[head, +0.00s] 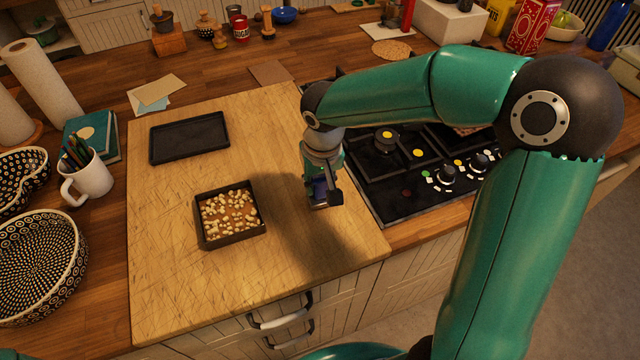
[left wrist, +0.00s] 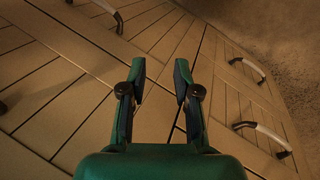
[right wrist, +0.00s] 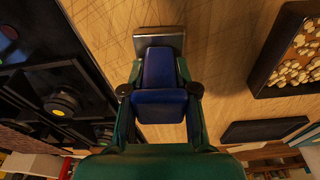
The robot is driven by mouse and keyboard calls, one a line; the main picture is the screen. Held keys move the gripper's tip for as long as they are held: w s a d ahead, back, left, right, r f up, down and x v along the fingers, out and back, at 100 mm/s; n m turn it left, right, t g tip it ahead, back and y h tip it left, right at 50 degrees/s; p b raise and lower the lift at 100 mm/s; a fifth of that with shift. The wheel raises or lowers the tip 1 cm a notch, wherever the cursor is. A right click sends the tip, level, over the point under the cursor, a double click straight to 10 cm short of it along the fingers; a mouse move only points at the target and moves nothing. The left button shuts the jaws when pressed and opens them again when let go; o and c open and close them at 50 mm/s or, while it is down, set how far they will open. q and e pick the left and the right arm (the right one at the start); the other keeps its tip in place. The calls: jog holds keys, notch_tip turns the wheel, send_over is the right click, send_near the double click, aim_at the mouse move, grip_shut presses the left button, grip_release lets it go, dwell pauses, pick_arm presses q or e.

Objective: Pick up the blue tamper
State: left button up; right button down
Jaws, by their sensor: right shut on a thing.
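The blue tamper (right wrist: 160,104) is between the fingers of my right gripper (right wrist: 160,72) in the right wrist view. Its blue body fills the gap and a grey metal end (right wrist: 160,38) sticks out beyond the fingertips. In the head view the right gripper (head: 323,180) points down at the right part of the wooden board, with the tamper (head: 320,192) at its tip. I cannot tell whether the tamper touches the board. My left gripper (left wrist: 160,80) is open and empty in front of cabinet fronts; the head view does not show it.
A square tray of popcorn-like pieces (head: 204,233) sits on the cutting board (head: 165,270), left of the right gripper. A flat black tray (head: 190,138) lies behind it. The gas hob (head: 405,195) is to the right. A white mug (head: 90,182) stands at the left.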

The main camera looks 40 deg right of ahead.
notch_tip(320, 180, up, 19)
dwell(0.4)
jog(key=c, duration=1.5)
grip_release()
grip_shut()
